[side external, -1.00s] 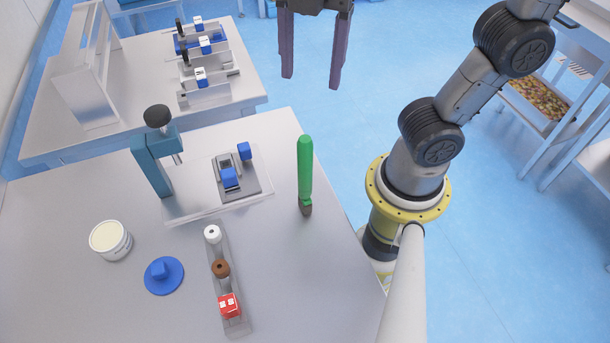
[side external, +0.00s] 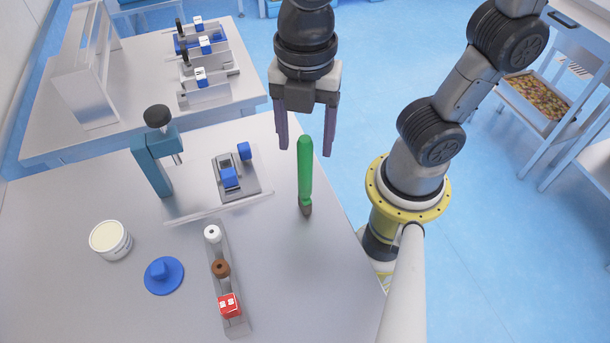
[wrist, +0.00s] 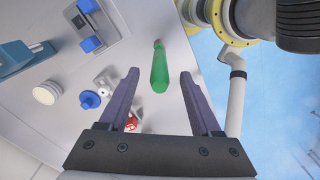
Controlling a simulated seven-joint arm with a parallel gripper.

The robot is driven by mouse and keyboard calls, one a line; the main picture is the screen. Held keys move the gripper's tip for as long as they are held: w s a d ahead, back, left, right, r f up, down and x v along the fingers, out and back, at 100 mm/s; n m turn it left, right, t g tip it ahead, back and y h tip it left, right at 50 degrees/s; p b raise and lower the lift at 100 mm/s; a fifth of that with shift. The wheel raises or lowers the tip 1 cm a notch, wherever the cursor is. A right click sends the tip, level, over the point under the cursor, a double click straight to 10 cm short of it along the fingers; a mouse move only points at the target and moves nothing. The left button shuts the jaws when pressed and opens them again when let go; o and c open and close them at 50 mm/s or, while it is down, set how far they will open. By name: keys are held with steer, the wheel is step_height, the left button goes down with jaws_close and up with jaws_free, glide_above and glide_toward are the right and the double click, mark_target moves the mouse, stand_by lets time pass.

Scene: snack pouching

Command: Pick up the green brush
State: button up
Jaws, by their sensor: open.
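The green brush (side external: 305,170) has a long green handle and a dark brownish end, and it is near the right edge of the metal table (side external: 110,205). In the wrist view the green brush (wrist: 159,68) shows between and beyond the fingertips. My gripper (side external: 305,152) is open and empty, with its two purple fingers pointing down on either side of the handle's far end in the side view. It appears above the brush; I cannot tell the exact height. In the wrist view my gripper (wrist: 158,74) spans wider than the brush.
A teal clamp stand (side external: 153,160), a grey fixture with blue blocks (side external: 237,172), a white tub (side external: 110,240), a blue disc with a knob (side external: 163,276) and a narrow tray (side external: 238,330) of small items stand left of the brush. The table around the brush is clear.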

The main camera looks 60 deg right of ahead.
mark_target(305, 158)
step_height(305, 158, down, 4)
steer(key=shift+a+f, duration=0.1)
steer(key=shift+f, duration=0.1)
jaws_close()
stand_by(0.4)
